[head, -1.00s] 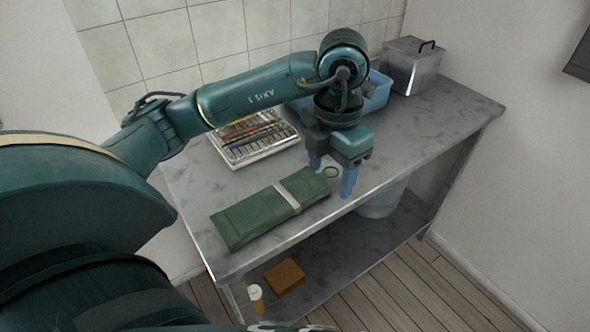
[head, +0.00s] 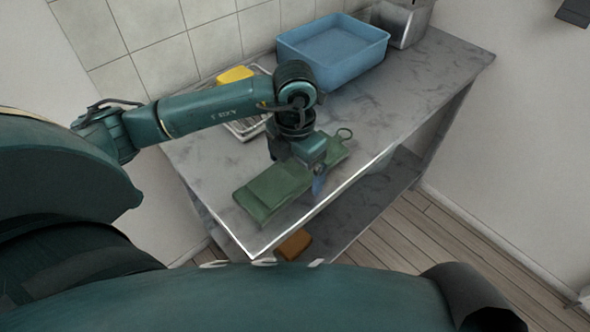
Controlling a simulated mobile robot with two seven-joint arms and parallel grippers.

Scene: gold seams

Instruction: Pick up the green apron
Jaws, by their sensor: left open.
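The green apron (head: 268,194) lies folded into a flat bundle on the grey worktop, near its front edge. Its pale band, seen earlier, is hidden now by my gripper. A dark ring (head: 344,134) shows at its far right end. My left gripper (head: 307,180) is over the middle of the apron, pointing down. One blue finger shows on the apron's front side; the other finger is hidden. The jaws are open, and I cannot tell whether they touch the apron. My right gripper is not in view.
A blue tub (head: 333,66) stands at the back of the worktop (head: 415,95), with a metal box (head: 405,22) to its right. A wire tray (head: 247,128) and a yellow object (head: 235,75) are partly behind my arm. A brown block (head: 294,244) is on the lower shelf.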

